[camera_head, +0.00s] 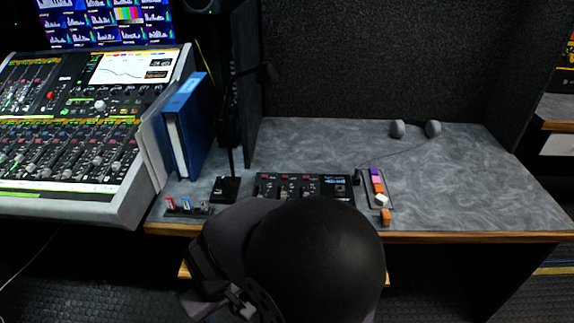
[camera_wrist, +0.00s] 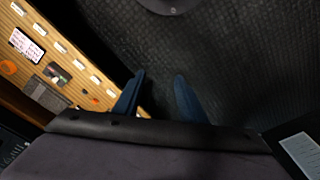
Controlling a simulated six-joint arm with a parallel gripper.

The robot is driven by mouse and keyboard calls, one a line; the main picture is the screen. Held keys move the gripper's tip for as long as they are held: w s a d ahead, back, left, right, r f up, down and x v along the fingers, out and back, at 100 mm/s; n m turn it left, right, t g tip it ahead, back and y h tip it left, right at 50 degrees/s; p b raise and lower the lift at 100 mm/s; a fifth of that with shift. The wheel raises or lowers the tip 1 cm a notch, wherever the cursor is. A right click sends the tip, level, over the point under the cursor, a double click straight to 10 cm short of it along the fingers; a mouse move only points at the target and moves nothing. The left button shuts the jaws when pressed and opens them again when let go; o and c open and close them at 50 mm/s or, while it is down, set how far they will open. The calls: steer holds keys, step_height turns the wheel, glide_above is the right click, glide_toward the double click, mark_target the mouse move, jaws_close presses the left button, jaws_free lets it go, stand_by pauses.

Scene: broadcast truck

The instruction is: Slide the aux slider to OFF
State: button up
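No slider labelled aux or OFF can be read in either view. A black control box (camera_head: 290,181) with a row of red-topped controls and a small lit display lies near the desk's front edge; my arm hides part of its front. A small dark panel (camera_head: 188,209) with red, blue and pale levers sits to its left. In the wrist view my gripper (camera_wrist: 159,76) shows two blue fingers spread apart with nothing between them. Dark floor lies beyond them. In the head view my arm covers the bottom centre, and the fingers cannot be made out.
A large mixing console (camera_head: 75,140) stands at left, beside a blue binder (camera_head: 188,125). A narrow tray (camera_head: 366,190) with coloured blocks lies right of the box, and an orange block (camera_head: 386,217) near the edge. The grey desk (camera_head: 470,190) is clear at right.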

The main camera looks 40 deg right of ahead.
steer(key=w+d+r+m+p, duration=0.1)
steer(key=w+r+p, duration=0.1)
steer(key=r+p, duration=0.45)
steer(key=w+d+r+m+p, duration=0.1)
steer(key=w+r+p, duration=0.2)
steer(key=r+p, duration=0.3)
step_height(320, 180, up, 2)
steer(key=m+t+y+p, duration=0.2)
steer(key=m+y+p, duration=0.1)
steer(key=m, duration=2.2)
glide_above(284, 194)
steer(key=s+d, duration=0.3)
steer(key=shift+a+p+x, duration=0.15)
steer(key=shift+p+x, duration=0.3)
steer(key=shift+x, duration=1.4)
steer(key=shift+a+p+x, duration=0.1)
steer(key=shift+p+x, duration=0.35)
steer(key=shift+x, duration=1.4)
steer(key=shift+w+r, duration=0.2)
steer(key=shift+c, duration=0.7)
jaws_close()
